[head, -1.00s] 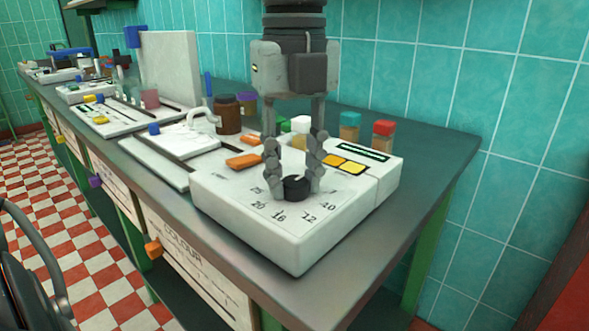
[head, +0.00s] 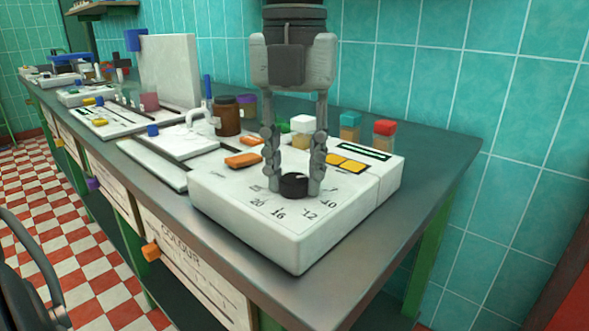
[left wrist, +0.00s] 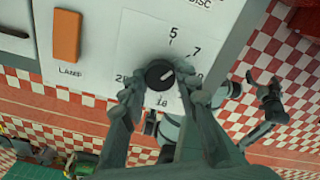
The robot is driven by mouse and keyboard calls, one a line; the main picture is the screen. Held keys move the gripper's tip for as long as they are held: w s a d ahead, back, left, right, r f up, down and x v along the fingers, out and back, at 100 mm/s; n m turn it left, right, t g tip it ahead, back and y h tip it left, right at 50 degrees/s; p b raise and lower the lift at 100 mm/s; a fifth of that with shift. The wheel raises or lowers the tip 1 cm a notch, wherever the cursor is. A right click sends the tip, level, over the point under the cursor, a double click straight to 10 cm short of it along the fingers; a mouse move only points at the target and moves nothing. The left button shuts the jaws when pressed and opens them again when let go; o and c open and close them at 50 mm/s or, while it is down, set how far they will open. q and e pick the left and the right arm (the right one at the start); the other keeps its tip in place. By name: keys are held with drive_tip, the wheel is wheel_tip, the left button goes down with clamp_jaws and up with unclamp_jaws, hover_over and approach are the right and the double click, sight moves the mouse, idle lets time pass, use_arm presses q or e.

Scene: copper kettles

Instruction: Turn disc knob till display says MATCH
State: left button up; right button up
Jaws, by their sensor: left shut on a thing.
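The black disc knob (head: 294,186) sits on the numbered dial of a white instrument box (head: 300,250) at the bench's near end. My left gripper (head: 294,182) comes straight down from above, its fingers closed on both sides of the knob. In the left wrist view the knob (left wrist: 159,75) lies between the fingertips (left wrist: 160,90), its white mark pointing up and right, roughly toward 7. The dark display (head: 364,152) is at the box's back right; its text is too small to read. A small dark gripper, seemingly my right (left wrist: 264,90), shows over the floor.
An orange lamp switch (head: 243,160) and yellow buttons (head: 346,164) are on the box. Capped jars (head: 384,135) and a brown jar (head: 228,116) stand behind it. Other white apparatus fills the bench leftward. The bench's right end is bare, with a tiled wall behind.

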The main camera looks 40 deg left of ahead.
sight(295, 178)
use_arm(q)
drive_tip(key=shift+m, duration=0.6)
drive_tip(key=o, duration=1.2)
drive_tip(key=shift+c, duration=0.2)
wheel_tip(295, 178, up, 12)
